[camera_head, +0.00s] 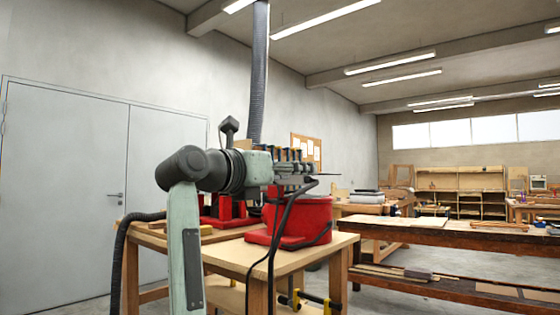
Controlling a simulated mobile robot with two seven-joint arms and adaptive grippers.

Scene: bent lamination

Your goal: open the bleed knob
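A red pot (301,214) stands on the near wooden workbench (327,248), with dark hoses running down its front. I cannot make out a bleed knob. My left arm rises from the bottom left of centre and bends to the right over the bench. My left gripper (306,175) is at its end, above the red pot and apparently apart from it. It is seen from the side against clutter, so its fingers are hard to separate. My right gripper is not in view.
Red supports (229,210) and clamped wooden pieces stand behind my arm. A thick grey hose (258,75) hangs from the ceiling. A black hose (120,262) droops off the bench's left end. Another workbench (455,234) stands to the right, across a floor gap.

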